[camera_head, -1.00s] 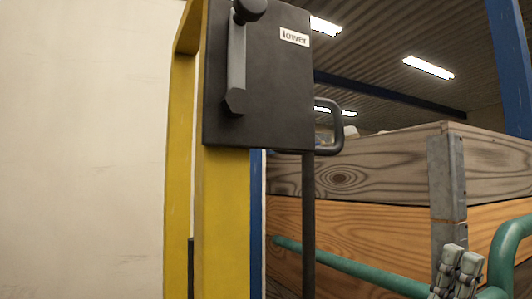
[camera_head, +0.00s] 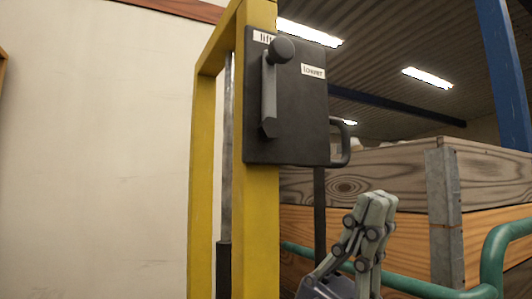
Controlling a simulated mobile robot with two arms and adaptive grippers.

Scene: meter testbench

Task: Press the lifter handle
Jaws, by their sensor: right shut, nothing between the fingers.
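The lifter handle (camera_head: 269,92) is a grey lever with a round dark knob (camera_head: 281,50) at its top. It stands nearly upright on the front of a dark control box (camera_head: 302,115). The box carries a "lift" label (camera_head: 264,37), partly hidden by the knob, and a "lower" label (camera_head: 312,71). My right gripper (camera_head: 377,205) is shut and empty, with its fingers pointing up. It is below and to the right of the box and does not appear to touch the handle. My left gripper is not in view.
The box is fixed to a yellow frame (camera_head: 261,230). A dark loop handle (camera_head: 345,143) sticks out at the box's right side. A wooden crate (camera_head: 400,165) and a green rail (camera_head: 490,262) stand at the right. A pale wall (camera_head: 110,150) fills the left.

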